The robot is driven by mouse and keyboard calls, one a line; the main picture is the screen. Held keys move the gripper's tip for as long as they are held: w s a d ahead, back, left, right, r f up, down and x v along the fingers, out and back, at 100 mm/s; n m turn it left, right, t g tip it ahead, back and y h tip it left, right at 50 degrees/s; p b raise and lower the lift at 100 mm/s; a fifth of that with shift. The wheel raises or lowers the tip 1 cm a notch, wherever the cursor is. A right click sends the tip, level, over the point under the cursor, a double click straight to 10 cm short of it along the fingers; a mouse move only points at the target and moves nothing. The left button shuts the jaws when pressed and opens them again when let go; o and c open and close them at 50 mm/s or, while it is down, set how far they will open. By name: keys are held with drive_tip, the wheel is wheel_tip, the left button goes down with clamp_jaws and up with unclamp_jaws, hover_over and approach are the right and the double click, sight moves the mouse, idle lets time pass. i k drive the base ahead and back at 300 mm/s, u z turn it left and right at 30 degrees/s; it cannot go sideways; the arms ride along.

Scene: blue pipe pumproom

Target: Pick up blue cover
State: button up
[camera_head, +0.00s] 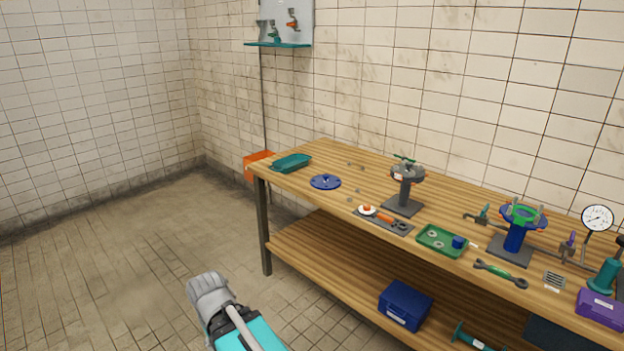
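The blue cover (325,182) is a flat, round, dark blue disc with a small raised knob at its middle. It lies flat on the left part of the wooden workbench (335,153), near the front edge, with nothing on top of it. Part of my arm, grey and turquoise, shows at the bottom of the head view, over the floor in front of the bench and apart from the cover. No gripper fingers show.
A teal tray (291,163) lies left of the cover. Right of it are a grey valve on a stand (405,185), a dark mat (376,218) with orange-handled pliers, and a green tray (441,240). A blue box (405,304) sits on the lower shelf. Floor at left is clear.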

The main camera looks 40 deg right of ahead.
sight(322, 182)
drive_tip(key=z, duration=0.2)
drive_tip(key=i, duration=0.8)
drive_tip(key=z, duration=0.55)
drive_tip(key=i, duration=0.6)
drive_tip(key=z, duration=0.3)
